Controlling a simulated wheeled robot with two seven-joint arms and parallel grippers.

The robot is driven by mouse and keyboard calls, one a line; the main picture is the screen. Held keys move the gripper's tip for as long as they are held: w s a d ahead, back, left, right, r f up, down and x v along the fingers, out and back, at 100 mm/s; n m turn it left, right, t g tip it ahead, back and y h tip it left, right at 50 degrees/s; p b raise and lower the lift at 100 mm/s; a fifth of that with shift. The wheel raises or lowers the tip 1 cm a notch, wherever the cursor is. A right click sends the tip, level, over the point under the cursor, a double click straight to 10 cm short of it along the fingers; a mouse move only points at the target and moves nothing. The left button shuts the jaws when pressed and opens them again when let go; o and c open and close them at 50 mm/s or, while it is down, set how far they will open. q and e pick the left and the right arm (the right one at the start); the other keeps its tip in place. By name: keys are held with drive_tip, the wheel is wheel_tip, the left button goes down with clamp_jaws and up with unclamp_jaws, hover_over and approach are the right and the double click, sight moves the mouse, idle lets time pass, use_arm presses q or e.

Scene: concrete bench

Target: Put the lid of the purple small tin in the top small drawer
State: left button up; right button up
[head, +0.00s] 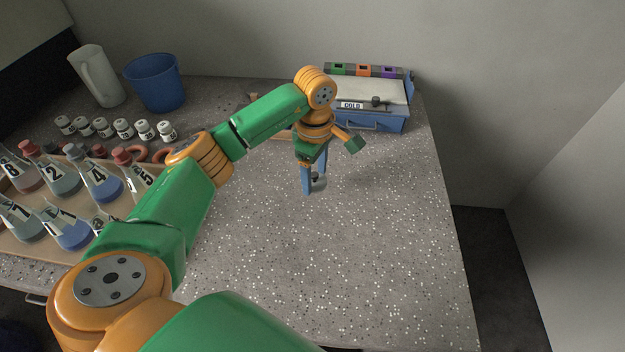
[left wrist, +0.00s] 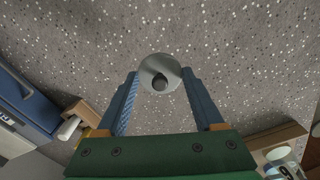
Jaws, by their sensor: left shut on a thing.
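My left gripper (head: 311,190) points down above the open right part of the bench. It is shut on a round grey lid (left wrist: 152,68) with a dark knob, held between the fingertips; the lid's edge also shows in the head view (head: 320,183). I cannot make out the purple small tin. A wooden piece with a pale knob or peg (left wrist: 80,116) lies left of the gripper in the left wrist view; I cannot tell whether it is the small drawer. My arm hides part of that area in the head view. My right gripper is not in view.
A blue box labelled COLD (head: 392,124) stands at the back right, with a green, orange and purple marked strip behind. Numbered flasks (head: 67,183) in a wooden tray, white jars, a blue bucket (head: 156,84) and a jug (head: 96,77) fill the left. The bench's front right is clear.

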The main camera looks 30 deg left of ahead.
sight(313, 183)
use_arm(q)
drive_tip(key=shift+w+a+f, duration=0.3)
drive_tip(key=shift+f, duration=0.2)
drive_tip(key=shift+w+a+f, duration=0.25)
drive_tip(key=shift+f, duration=0.25)
drive_tip(key=f, duration=0.3)
drive_tip(key=shift+w+a+f, duration=0.2)
drive_tip(key=shift+f, duration=0.1)
drive_tip(key=shift+f, duration=0.1)
drive_tip(key=shift+f, duration=0.15)
drive_tip(key=o, duration=1.3)
